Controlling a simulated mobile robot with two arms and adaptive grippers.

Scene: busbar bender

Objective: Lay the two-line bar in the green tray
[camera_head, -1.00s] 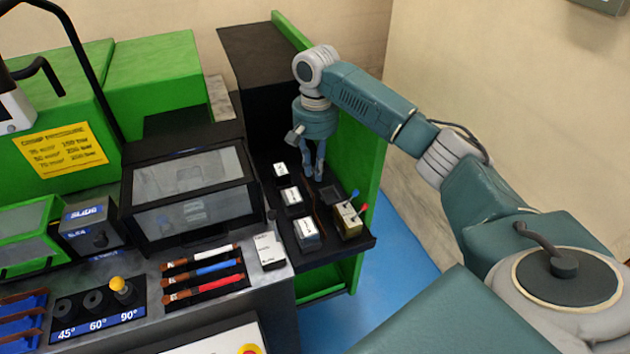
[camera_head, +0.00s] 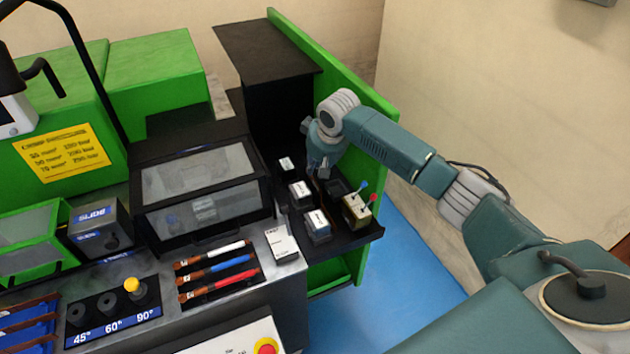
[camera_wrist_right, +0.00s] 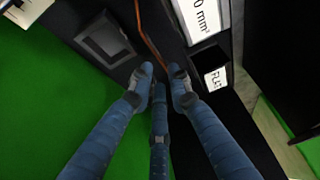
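A thin copper-coloured bar (camera_wrist_right: 150,35) shows in the right wrist view, running from the top edge down to between my right fingertips. Any lines on it are too small to tell. My right gripper (camera_wrist_right: 163,78) has its fingertips apart, with a gap around the bar's near end. In the head view my right gripper (camera_head: 320,172) is low over the black shelf, and the bar is mostly hidden there. A green-framed box (camera_head: 30,240) with grey panels stands at the left; I cannot tell if it is the green tray. My left gripper is not in view.
White-labelled bins (camera_head: 318,222) and a block with blue and red levers (camera_head: 357,206) crowd the black shelf (camera_head: 345,240). A green side wall (camera_head: 350,85) stands close behind my arm.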

